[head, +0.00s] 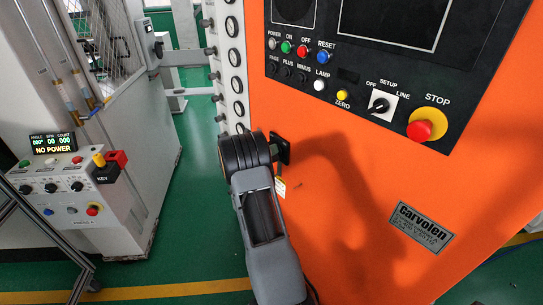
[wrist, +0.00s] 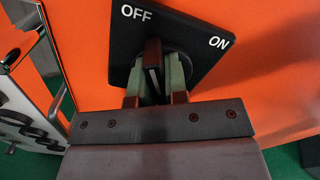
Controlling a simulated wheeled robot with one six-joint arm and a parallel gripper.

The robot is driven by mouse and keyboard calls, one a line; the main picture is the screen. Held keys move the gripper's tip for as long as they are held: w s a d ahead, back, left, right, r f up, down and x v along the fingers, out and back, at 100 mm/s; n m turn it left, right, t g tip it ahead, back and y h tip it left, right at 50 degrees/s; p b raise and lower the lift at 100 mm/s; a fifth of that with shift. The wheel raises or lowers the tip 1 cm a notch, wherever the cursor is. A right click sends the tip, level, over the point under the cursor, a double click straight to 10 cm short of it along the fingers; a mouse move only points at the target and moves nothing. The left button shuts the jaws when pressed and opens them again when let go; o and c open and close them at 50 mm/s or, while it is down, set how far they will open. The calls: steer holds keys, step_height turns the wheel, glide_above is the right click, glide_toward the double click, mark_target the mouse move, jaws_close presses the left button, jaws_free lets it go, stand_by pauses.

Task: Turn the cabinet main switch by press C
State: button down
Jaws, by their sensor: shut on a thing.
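The main switch is on the orange cabinet (head: 350,190). Its black square plate (wrist: 196,38) is marked OFF at upper left and ON at right in the wrist view, and the plate's edge also shows in the head view (head: 284,148). The switch handle (wrist: 153,52) points up in the wrist view, nearer the OFF mark. My gripper (wrist: 156,78) is shut on this handle, with a greenish finger on each side. In the head view my gripper (head: 268,150) hides most of the switch.
A control panel (head: 345,85) with buttons, a selector and a yellow-red STOP button (head: 422,127) is above and right of my arm. At left, a grey console (head: 75,190) has a display (head: 53,143) reading NO POWER. Green floor lies between the machines.

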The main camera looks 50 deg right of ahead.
steer(key=m+b, duration=0.4)
steer(key=shift+s+f+b, duration=0.15)
steer(key=shift+f+b, duration=0.15)
steer(key=shift+b, duration=0.1)
steer(key=m+b, duration=0.2)
steer(key=b, duration=0.1)
steer(key=m+b, duration=0.2)
steer(key=b, duration=0.1)
steer(key=shift+s+m, duration=0.2)
steer(key=shift+m, duration=0.1)
steer(key=m+b, duration=0.4)
steer(key=b, duration=0.3)
steer(key=shift+s+a+m, duration=0.1)
steer(key=shift+s+m, duration=0.05)
steer(key=shift+m, duration=0.15)
steer(key=shift+r+m+b, duration=0.15)
steer(key=shift+m+b, duration=0.65)
steer(key=shift+b, duration=0.4)
steer(key=c, duration=1.1)
jaws_free()
steer(key=shift+c, duration=0.2)
